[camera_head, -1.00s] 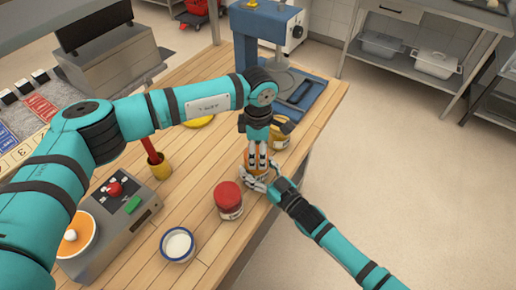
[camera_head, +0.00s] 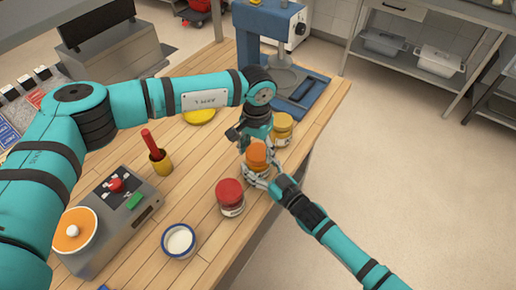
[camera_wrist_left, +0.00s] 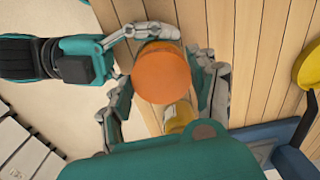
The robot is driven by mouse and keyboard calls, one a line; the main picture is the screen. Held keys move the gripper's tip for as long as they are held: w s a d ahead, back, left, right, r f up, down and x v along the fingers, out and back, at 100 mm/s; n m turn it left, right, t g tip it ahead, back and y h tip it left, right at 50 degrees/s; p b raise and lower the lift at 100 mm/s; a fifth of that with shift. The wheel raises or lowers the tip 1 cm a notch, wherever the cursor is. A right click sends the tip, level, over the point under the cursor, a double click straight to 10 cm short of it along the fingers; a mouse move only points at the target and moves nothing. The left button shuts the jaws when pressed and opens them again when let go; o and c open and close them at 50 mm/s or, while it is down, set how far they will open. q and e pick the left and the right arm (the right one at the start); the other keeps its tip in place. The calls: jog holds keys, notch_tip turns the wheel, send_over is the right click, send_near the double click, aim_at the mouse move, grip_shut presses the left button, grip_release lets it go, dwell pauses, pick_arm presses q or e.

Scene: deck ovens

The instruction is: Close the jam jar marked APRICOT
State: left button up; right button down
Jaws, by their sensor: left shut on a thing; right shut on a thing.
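The jar with an orange lid stands near the table's right edge; its label cannot be read. The orange lid (camera_head: 257,155) is on the jar's top, and the left wrist view shows it from above (camera_wrist_left: 162,75). My left gripper (camera_head: 253,146) is at the lid, with a finger on each side of it in the left wrist view (camera_wrist_left: 165,88). It is shut on the lid. My right gripper (camera_head: 258,177) reaches in from the right, low on the jar, and is shut on the jar's body. The body is mostly hidden by fingers.
A red-lidded jar (camera_head: 230,196) stands in front, and a yellow-lidded jar (camera_head: 283,127) close behind. A blue-rimmed bowl (camera_head: 179,242), a yellow cup (camera_head: 160,162) with a red-handled tool and a grey device (camera_head: 140,206) are left. A blue machine (camera_head: 262,22) stands behind.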

pick_arm(q)
jog(key=shift+w+m, duration=0.1)
jog(key=shift+m, duration=1.1)
jog(key=o, duration=0.8)
jog(key=shift+r, duration=2.25)
jog(key=shift+c, duration=0.2)
